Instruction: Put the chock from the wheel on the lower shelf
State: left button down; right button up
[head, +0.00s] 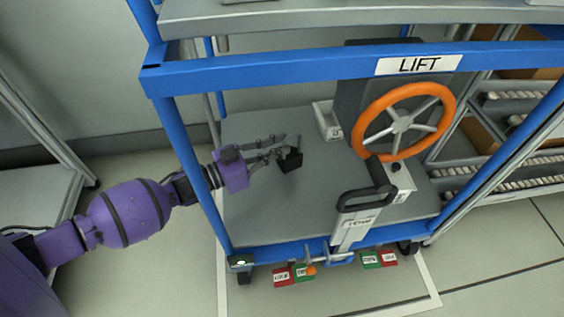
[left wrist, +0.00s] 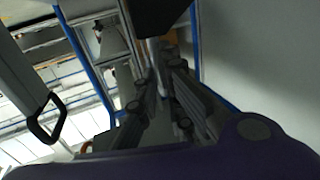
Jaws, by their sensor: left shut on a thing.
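My left gripper (head: 286,148) reaches in from the left past the blue corner post of the cart. It is shut on the chock (head: 291,161), a small black block at its fingertips. The chock is over the grey lower shelf (head: 310,195); I cannot tell whether it touches the surface. In the left wrist view the chock (left wrist: 162,14) is a dark block at the top edge, beyond the fingers. My right gripper is not in view.
A blue rail (head: 300,70) labelled LIFT crosses above the shelf. The shelf's front left is clear. Red and green pedals (head: 295,274) show below.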

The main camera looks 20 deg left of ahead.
aim_at(282, 160)
pick_arm(q)
notch_tip(282, 160, down, 5)
jog(key=b, duration=0.2)
jog(key=shift+r+b, duration=0.1)
jog(key=shift+b, duration=0.25)
jog(key=shift+r, duration=0.1)
jog(key=c, duration=2.4)
grip_release()
jog(key=shift+f, duration=0.25)
jog(key=o, duration=0.5)
